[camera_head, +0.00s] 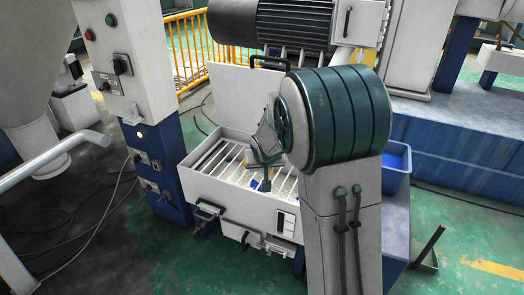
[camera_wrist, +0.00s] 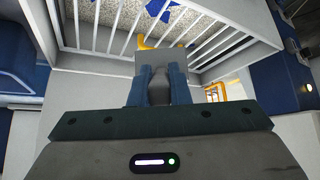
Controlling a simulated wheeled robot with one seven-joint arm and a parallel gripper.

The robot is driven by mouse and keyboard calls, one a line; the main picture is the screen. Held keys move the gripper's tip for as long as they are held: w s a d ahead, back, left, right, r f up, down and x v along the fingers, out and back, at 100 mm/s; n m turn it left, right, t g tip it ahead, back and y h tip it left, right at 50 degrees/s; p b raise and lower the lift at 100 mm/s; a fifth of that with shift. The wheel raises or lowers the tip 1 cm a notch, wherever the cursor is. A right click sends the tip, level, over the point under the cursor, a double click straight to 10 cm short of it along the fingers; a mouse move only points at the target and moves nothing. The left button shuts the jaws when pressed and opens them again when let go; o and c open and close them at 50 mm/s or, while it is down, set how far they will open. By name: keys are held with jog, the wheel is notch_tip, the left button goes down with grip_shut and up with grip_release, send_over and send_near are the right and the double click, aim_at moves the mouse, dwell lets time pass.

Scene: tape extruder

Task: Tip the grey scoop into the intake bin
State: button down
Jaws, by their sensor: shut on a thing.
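The intake bin (camera_head: 232,190) is a white box with a slatted grate and its lid raised at the back. In the wrist view its rim and slats (camera_wrist: 205,40) fill the top. My gripper (camera_head: 262,176) hangs over the grate, pointing down. In the wrist view its blue fingers (camera_wrist: 155,88) are shut on a grey block-like part, which I take to be the grey scoop (camera_wrist: 155,62). The rest of the scoop is hidden, and I cannot make it out clearly in the head view. Pale granules (camera_wrist: 105,12) and blue pieces (camera_wrist: 158,8) show beyond the slats.
A white control cabinet (camera_head: 118,60) on a blue base stands left of the bin. A dark motor (camera_head: 295,22) is behind the raised lid (camera_head: 228,90). A blue tub (camera_head: 397,178) stands at the right.

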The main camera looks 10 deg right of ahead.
jog(key=shift+s+a+f+t+b, duration=0.15)
jog(key=shift+f+b, duration=0.2)
jog(key=shift+b, duration=0.6)
jog(key=shift+d+f+t+b, duration=0.1)
jog(key=shift+f+t+b, duration=0.15)
jog(key=shift+b, duration=0.7)
jog(key=shift+s+a+f+t+b, duration=0.1)
jog(key=shift+f+b, duration=0.3)
jog(key=shift+b, duration=0.55)
jog(key=shift+f+b, duration=0.1)
jog(key=shift+b, duration=0.5)
jog(key=b, duration=0.3)
jog(key=shift+s+f+t, duration=0.2)
jog(key=shift+f+t, duration=0.05)
jog(key=shift+t, duration=0.05)
jog(key=shift+b, duration=0.35)
jog(key=shift+r, duration=0.2)
jog(key=shift+s, duration=0.2)
